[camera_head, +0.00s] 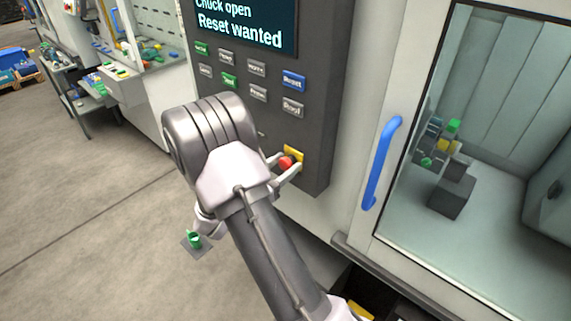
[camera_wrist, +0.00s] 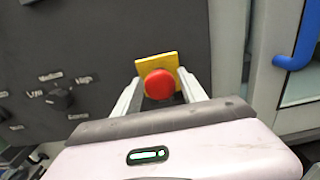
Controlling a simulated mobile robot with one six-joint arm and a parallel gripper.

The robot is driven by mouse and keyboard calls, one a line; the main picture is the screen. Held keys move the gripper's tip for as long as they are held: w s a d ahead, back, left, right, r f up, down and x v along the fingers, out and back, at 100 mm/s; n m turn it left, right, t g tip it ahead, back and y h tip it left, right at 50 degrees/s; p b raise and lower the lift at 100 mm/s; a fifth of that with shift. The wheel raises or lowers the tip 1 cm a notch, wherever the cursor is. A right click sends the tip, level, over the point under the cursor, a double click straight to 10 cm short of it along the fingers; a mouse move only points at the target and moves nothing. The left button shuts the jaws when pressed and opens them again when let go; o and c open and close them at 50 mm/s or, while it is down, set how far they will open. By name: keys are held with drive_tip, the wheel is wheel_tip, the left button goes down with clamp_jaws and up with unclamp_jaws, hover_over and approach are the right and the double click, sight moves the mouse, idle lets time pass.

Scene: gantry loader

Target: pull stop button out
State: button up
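The stop button (camera_head: 286,162) is a red round knob on a yellow square plate (camera_head: 294,153), low on the dark control panel (camera_head: 325,110). In the wrist view the red knob (camera_wrist: 160,84) is centred between my gripper's two fingers, with the yellow plate (camera_wrist: 157,64) behind it. My gripper (camera_head: 285,164) is open, with one finger on each side of the knob. A gap shows between the fingers and the knob in the wrist view, at least on the left. The lower part of the knob is close to my gripper's body in that view.
The panel's screen (camera_head: 245,22) reads "Chuck open" and "Reset wanted". Labelled keys, including a blue Reset key (camera_head: 293,80), sit below it. A blue door handle (camera_head: 381,163) and windowed door stand to the right. A dial (camera_wrist: 60,98) is left of the button.

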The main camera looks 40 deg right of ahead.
drive_tip(key=shift+o, duration=0.8)
drive_tip(key=a+p, duration=0.1)
drive_tip(key=a, duration=0.7)
drive_tip(key=shift+s, duration=0.35)
